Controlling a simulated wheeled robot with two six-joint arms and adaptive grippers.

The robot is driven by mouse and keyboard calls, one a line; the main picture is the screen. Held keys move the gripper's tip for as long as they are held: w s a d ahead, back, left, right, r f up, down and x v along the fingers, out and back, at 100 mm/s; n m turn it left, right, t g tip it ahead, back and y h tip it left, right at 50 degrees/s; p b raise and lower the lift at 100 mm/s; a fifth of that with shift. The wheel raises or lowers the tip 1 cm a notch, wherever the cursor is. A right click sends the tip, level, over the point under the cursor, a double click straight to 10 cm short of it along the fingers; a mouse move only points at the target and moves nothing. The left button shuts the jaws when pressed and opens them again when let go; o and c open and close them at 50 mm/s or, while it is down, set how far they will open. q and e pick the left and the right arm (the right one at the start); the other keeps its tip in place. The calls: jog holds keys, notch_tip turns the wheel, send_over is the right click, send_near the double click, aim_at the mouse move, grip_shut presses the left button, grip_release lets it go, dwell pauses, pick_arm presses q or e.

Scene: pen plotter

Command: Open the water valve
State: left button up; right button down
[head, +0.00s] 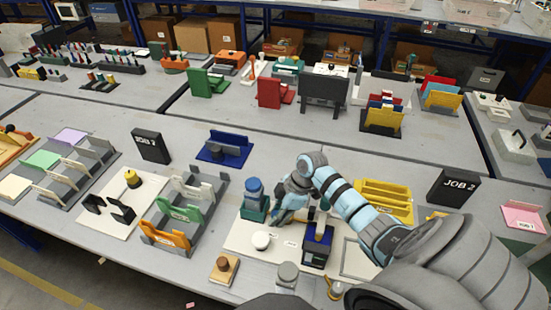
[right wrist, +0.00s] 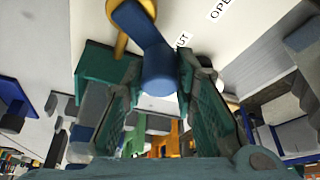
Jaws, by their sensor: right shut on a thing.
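The water valve shows in the right wrist view as a blue handle (right wrist: 150,45) with a yellow ring-like part (right wrist: 122,22) at its far end. White labels beside it on the pale board read OPEN (right wrist: 222,8) and, partly hidden, what looks like SHUT (right wrist: 183,40). My right gripper (right wrist: 160,72) has its two teal fingers on either side of the blue handle and is shut on it. In the head view my right gripper (head: 284,212) is low over the board (head: 240,240), and it hides the handle there. My left gripper is not in view.
A blue-topped teal block (head: 255,203) stands close left of the gripper. A yellow rack (head: 385,197) is behind my right arm.

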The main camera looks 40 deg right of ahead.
jog(key=n, duration=0.2)
jog(key=s+n+g+b, duration=0.1)
jog(key=n+b, duration=0.1)
jog(key=n, duration=0.1)
jog(key=shift+s+d+n+g+y, duration=0.3)
jog(key=shift+s+d+g, duration=0.05)
jog(key=shift+g, duration=0.05)
jog(key=n+b, duration=0.1)
jog(key=s+d+n+g+b, duration=0.1)
jog(key=n, duration=0.1)
jog(key=shift+n, duration=0.3)
jog(key=shift+s+d+n+g+b, duration=0.15)
jog(key=shift+n+g, duration=0.15)
jog(key=shift+n, duration=0.15)
jog(key=shift+s+d+n+g+b, duration=0.15)
jog(key=shift+n+g, duration=0.15)
jog(key=shift+n, duration=0.15)
jog(key=shift+s+d+r+n+g+h, duration=0.1)
jog(key=shift+d+n+g+h, duration=0.1)
jog(key=shift+n, duration=0.35)
jog(key=shift+d+r+n+g+h, duration=0.1)
jog(key=shift+n+g+h, duration=0.1)
jog(key=shift+n, duration=0.35)
jog(key=shift+s+d+n+g+h+p, duration=0.15)
jog(key=shift+d+n+p, duration=0.1)
jog(key=shift+n, duration=0.3)
jog(key=shift+w+d+n+g+h+p, duration=0.15)
jog(key=shift+n+p, duration=0.1)
jog(key=shift+n, duration=0.3)
jog(key=shift+f, duration=0.1)
